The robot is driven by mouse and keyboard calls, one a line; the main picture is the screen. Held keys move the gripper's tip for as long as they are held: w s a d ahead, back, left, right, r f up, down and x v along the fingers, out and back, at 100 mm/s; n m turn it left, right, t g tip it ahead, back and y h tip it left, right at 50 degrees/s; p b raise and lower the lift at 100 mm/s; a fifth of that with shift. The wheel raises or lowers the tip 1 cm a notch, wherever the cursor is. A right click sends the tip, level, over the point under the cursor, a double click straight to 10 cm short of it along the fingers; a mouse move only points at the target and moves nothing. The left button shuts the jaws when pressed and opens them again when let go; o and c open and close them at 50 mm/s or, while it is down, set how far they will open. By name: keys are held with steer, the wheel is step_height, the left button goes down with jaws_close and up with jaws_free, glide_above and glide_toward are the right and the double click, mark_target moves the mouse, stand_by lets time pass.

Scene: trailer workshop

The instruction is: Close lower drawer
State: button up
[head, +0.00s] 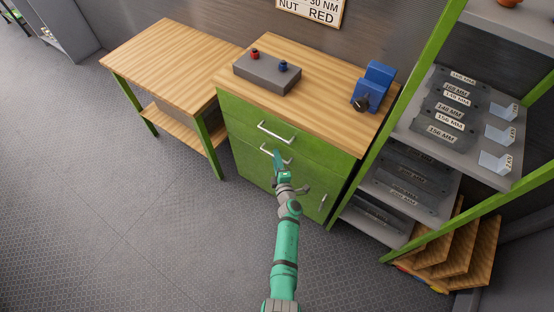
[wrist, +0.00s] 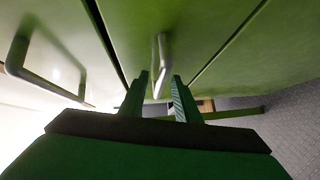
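The lower drawer (head: 243,142) is the second green front of the cabinet, below the upper drawer (head: 246,115). It looks nearly flush; I cannot tell how far out it stands. Its metal bar handle (head: 264,148) is partly hidden by my gripper (head: 278,157) in the head view. In the wrist view, my gripper (wrist: 160,76) is open, its two fingers on either side of the lower handle (wrist: 163,60). I cannot tell whether they touch it. The upper drawer's handle (wrist: 22,62) shows at the left there, with a dark gap between the two fronts.
The cabinet's wooden top (head: 315,85) holds a grey block (head: 266,75) with red and blue knobs and a blue vise (head: 375,85). A lower door handle (head: 322,202) is at right. A wooden table (head: 165,55) stands left, a green-framed shelf (head: 430,130) right. Floor at left is clear.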

steer(key=v, duration=1.1)
steer(key=shift+w, duration=0.1)
stand_by(0.4)
steer(key=s+r+m+h, duration=0.1)
steer(key=s+r+m, duration=0.35)
steer(key=s, duration=0.75)
steer(key=s+r+m+h, duration=0.1)
steer(key=s+r+m, duration=0.3)
steer(key=s, duration=0.8)
steer(key=s+r+m+h, duration=0.2)
steer(key=s+r+m, duration=0.8)
steer(key=s+r, duration=0.5)
steer(key=shift+s+r+m+g, duration=0.25)
steer(key=shift+s+m+g, duration=0.05)
steer(key=shift+s+m, duration=0.05)
